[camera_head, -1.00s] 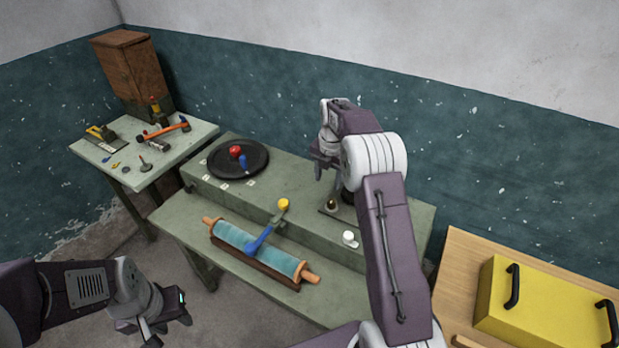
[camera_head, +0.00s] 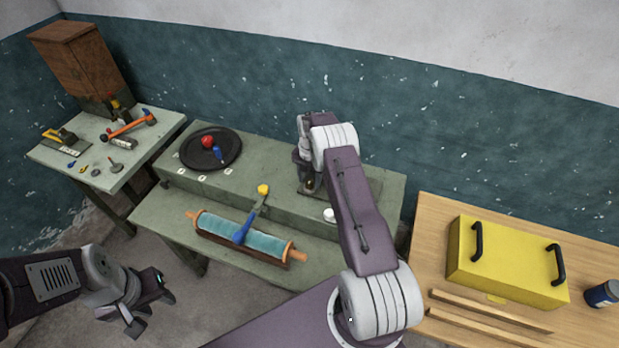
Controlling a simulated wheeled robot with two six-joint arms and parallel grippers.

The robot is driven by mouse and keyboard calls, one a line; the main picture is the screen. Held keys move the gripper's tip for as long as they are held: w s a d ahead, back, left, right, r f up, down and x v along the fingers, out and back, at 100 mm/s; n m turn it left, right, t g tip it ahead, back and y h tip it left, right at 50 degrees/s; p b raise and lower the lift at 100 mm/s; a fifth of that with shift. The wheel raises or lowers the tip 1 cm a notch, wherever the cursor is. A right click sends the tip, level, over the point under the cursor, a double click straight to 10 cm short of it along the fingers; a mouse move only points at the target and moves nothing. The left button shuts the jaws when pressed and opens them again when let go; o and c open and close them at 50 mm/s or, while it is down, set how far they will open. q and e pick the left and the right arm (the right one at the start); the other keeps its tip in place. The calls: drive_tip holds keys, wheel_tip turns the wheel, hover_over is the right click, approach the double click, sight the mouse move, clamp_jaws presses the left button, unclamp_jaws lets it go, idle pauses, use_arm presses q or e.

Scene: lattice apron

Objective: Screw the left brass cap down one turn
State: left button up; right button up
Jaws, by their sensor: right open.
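A small brass cap (camera_head: 310,184) shows at the left end of a dark plate (camera_head: 370,188) on the raised shelf of the green bench. My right gripper (camera_head: 304,178) is open, pointing down right at this cap. I cannot tell whether its fingers touch the cap. My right arm hides most of the plate and anything behind it, so no second brass cap shows. My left gripper (camera_head: 150,312) is open and empty, low at the left, apart from the bench.
A blue-handled tool (camera_head: 243,234) with a yellow end lies across a teal roller (camera_head: 213,225) on the lower bench. A black round tray (camera_head: 228,157) and a white knob (camera_head: 329,215) are on the bench. A yellow box (camera_head: 500,275) stands on the right table. Tools lie on the left table.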

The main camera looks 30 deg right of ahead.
drive_tip(key=shift+s+f, duration=0.2)
drive_tip(key=shift+f, duration=0.25)
drive_tip(key=shift+w, duration=0.2)
drive_tip(key=shift+a+f, duration=0.1)
drive_tip(key=c, duration=0.4)
clamp_jaws()
